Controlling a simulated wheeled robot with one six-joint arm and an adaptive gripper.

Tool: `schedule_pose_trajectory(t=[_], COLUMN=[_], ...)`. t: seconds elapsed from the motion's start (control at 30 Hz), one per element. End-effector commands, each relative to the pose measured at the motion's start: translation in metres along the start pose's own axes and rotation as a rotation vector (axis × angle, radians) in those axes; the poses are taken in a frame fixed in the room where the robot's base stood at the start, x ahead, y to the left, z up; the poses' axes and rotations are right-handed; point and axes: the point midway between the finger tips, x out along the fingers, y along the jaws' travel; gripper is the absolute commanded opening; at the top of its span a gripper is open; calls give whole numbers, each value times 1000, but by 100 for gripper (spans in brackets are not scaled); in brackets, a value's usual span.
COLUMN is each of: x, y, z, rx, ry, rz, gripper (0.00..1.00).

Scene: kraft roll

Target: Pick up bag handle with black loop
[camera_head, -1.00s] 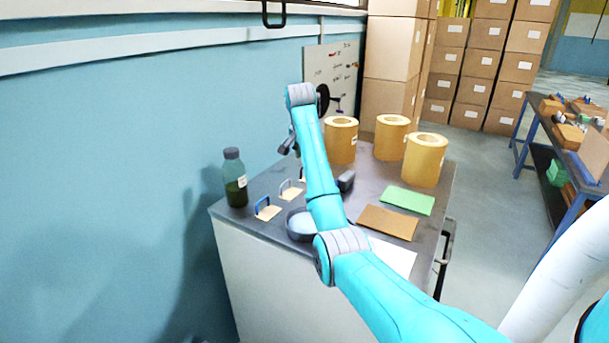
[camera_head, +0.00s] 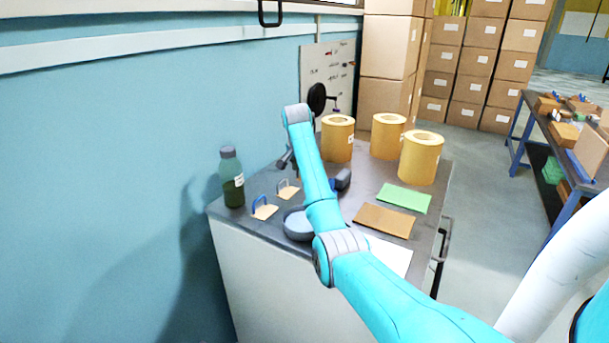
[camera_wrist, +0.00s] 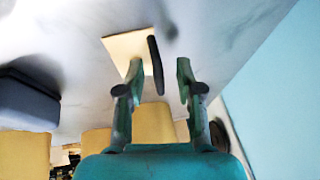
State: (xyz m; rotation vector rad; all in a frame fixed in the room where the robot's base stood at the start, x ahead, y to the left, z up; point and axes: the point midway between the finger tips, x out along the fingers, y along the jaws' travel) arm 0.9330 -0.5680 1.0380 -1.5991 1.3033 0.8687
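The bag handle with the black loop (camera_wrist: 156,66) stands on a beige base (camera_wrist: 122,45) in the wrist view, its loop seen nearly edge-on. My gripper (camera_wrist: 160,72) is open, with the loop in the gap between its fingertips, closer to the left one. I cannot tell whether a finger touches it. In the head view my arm hides this handle, and my gripper (camera_head: 284,161) shows only in part beside the arm, low over the bench. A handle with a blue loop (camera_head: 264,208) and one with a grey loop (camera_head: 286,190) stand nearer on the bench.
A green bottle (camera_head: 232,178) stands at the bench's left corner by the wall. A grey round dish (camera_head: 297,226) and a dark block (camera_head: 343,180) lie near my arm. Yellow rolls (camera_head: 421,158) stand at the back right, with green (camera_head: 404,198) and brown (camera_head: 385,220) sheets in front.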

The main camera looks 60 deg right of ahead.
Motion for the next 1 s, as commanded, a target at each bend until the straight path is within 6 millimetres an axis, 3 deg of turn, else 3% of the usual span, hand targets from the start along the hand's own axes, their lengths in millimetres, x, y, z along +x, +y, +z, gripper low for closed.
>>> schedule_pose_trajectory(t=[0.03, 0.1, 0.13, 0.57, 1.0], x=[0, 0, 0, -4, -71], y=[0, 0, 0, -1, -15], z=[0, 0, 0, -2, -29], rx=[0, 0, 0, 0, -1], ry=[0, 0, 0, 1, 1], rz=[0, 0, 0, -1, -1], gripper=[22, 4, 0, 0, 0])
